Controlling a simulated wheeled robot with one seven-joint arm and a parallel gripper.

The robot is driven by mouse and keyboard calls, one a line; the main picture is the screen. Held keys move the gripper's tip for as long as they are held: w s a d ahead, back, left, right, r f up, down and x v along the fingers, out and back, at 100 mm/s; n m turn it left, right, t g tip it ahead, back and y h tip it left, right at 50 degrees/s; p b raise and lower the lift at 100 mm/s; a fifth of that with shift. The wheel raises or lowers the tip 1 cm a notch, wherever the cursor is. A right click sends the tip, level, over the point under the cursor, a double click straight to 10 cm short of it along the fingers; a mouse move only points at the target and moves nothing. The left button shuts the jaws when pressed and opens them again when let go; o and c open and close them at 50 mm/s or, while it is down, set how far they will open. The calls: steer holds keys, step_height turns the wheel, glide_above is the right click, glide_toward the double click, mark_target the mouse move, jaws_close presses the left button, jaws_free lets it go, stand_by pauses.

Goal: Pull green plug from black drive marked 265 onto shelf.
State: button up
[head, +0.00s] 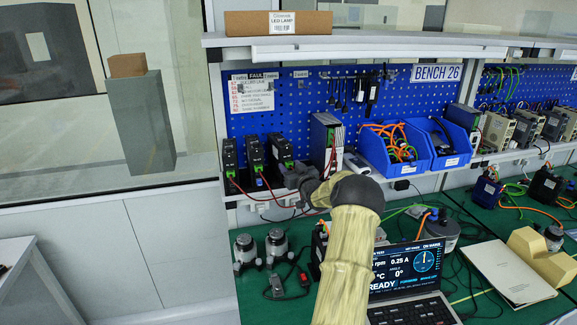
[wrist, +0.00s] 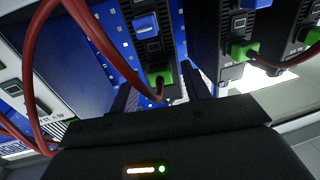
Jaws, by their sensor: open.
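Three black drives stand in a row at the left end of the shelf (head: 235,197). The right-hand drive (head: 280,147) is closest to my gripper (head: 296,178). In the wrist view a green plug (wrist: 160,82) with a red cable sits in the nearest black drive (wrist: 148,45). My gripper (wrist: 158,98) is open, with one dark finger on each side of that plug. I cannot tell whether the fingers touch it. A second green plug (wrist: 243,50) sits in the neighbouring drive. I cannot read the number 265 on any drive.
A taller grey drive (head: 326,140) stands right of the black ones, then blue bins (head: 386,150) with orange cables. Red cables loop close to my gripper. The green bench below holds a laptop (head: 408,275) and two round grey devices (head: 277,244).

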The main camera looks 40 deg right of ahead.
stand_by(0.7)
jaws_close()
steer(key=b+v, duration=0.2)
steer(key=v, duration=0.4)
stand_by(1.4)
